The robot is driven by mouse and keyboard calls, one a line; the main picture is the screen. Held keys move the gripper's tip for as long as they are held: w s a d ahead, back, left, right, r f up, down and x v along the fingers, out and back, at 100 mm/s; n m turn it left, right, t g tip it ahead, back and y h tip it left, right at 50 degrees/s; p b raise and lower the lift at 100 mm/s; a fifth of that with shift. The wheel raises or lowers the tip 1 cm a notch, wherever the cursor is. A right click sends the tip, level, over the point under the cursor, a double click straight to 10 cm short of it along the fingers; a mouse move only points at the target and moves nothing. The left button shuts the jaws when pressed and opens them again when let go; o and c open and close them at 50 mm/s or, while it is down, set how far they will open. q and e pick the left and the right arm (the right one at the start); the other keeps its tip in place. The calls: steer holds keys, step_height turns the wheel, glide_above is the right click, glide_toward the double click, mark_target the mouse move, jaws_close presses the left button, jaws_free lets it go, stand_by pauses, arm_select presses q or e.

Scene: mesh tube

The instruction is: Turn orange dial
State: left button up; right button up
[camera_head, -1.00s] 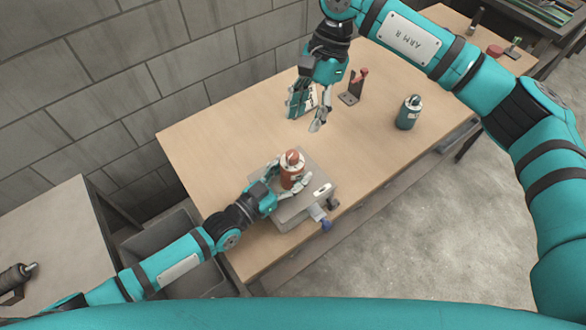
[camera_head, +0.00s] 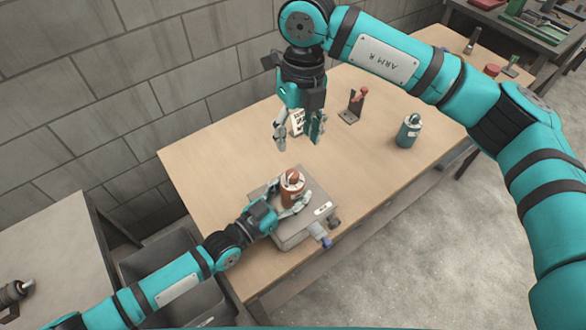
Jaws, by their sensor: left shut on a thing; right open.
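An orange-red cylinder with a white band and a reddish dial on top (camera_head: 292,175) stands upright on a grey box (camera_head: 318,212) near the table's front left. My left gripper (camera_head: 293,205) is shut around the lower part of the cylinder, coming from the left. My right gripper (camera_head: 298,140) is open and empty, pointing down, above and behind the cylinder and apart from it. The fine markings on the dial are too small to tell.
A teal cylinder (camera_head: 408,132) stands on the wooden table (camera_head: 215,168) to the right. A dark stand with a red top (camera_head: 355,104) is behind it. A white labelled item (camera_head: 297,121) is partly hidden behind my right gripper. A grey bin (camera_head: 160,258) is below left.

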mark_target(294, 173)
steer(key=f+m, duration=0.2)
steer(key=f, duration=0.1)
steer(key=f+m, duration=0.3)
steer(key=f, duration=0.1)
steer(key=f+m+t, duration=0.1)
steer(key=f+m, duration=0.1)
steer(key=f, duration=0.2)
steer(key=shift+s+a+m+h, duration=0.35)
steer(key=shift+m+h, duration=0.05)
jaws_close()
